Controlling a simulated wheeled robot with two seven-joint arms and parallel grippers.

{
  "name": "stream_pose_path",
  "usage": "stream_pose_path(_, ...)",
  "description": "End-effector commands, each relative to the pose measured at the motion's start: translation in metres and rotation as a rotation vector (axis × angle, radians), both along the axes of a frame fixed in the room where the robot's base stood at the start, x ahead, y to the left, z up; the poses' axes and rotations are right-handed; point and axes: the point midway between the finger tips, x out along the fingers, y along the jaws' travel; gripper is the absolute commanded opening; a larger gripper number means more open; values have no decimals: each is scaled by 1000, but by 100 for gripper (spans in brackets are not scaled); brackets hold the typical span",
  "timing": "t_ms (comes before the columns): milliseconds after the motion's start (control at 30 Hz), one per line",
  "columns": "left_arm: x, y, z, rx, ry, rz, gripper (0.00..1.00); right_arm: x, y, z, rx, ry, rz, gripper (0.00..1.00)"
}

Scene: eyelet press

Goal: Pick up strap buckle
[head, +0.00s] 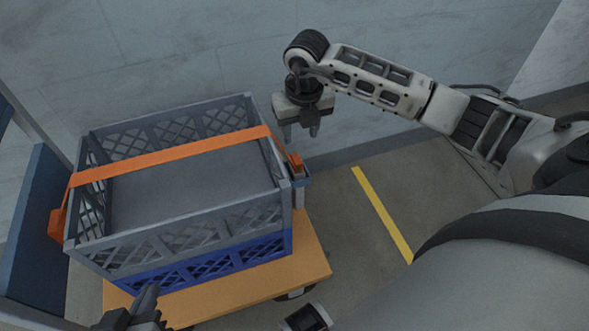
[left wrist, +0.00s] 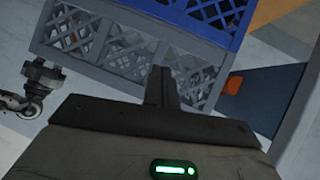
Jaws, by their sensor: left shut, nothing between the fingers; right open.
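An orange strap (head: 170,158) runs across the top of a grey crate (head: 185,237). At its left end an orange block (head: 57,223) hangs outside the crate; it also shows in the left wrist view (left wrist: 233,86). At its right end a small orange piece (head: 295,161) sits by the crate's right wall. I cannot tell which of the two is the buckle. My right gripper (head: 299,128) is open and empty, just above and behind the right piece. My left gripper (head: 150,292) is shut and empty in front of the crates; its closed fingers show in the left wrist view (left wrist: 161,84).
The grey crate stands on a blue crate (head: 210,268) on an orange-brown dolly (head: 300,262). A dark blue panel (head: 38,225) stands close at the left. A pale wall (head: 200,50) is behind. The floor at the right, with a yellow line (head: 383,213), is clear.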

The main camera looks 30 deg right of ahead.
Motion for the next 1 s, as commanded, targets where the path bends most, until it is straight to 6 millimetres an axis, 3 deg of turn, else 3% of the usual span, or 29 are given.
stream_pose_path(33, 0, -1, -2, -5, -13, -2, 0, 1, 0, -16, 1, 3, -1, 44)
stream_pose_path(200, 1, -3, 4, -22, -55, -4, 0, 5, 0, -47, 2, 1, 0, 44)
stream_pose_path(467, 3, -4, 10, -36, -85, -4, 0, 8, 0, -66, 4, -1, 3, 44)
stream_pose_path(633, 5, -6, 8, -53, -118, -1, 0, 13, 0, -92, 5, 2, 2, 44)
stream_pose_path(733, 5, -9, 18, -72, -154, -4, 0, 15, -1, -105, 4, 1, 1, 44)
stream_pose_path(1000, 1, -11, 27, -82, -181, -19, 0, 17, -2, -112, 4, -2, 4, 44)
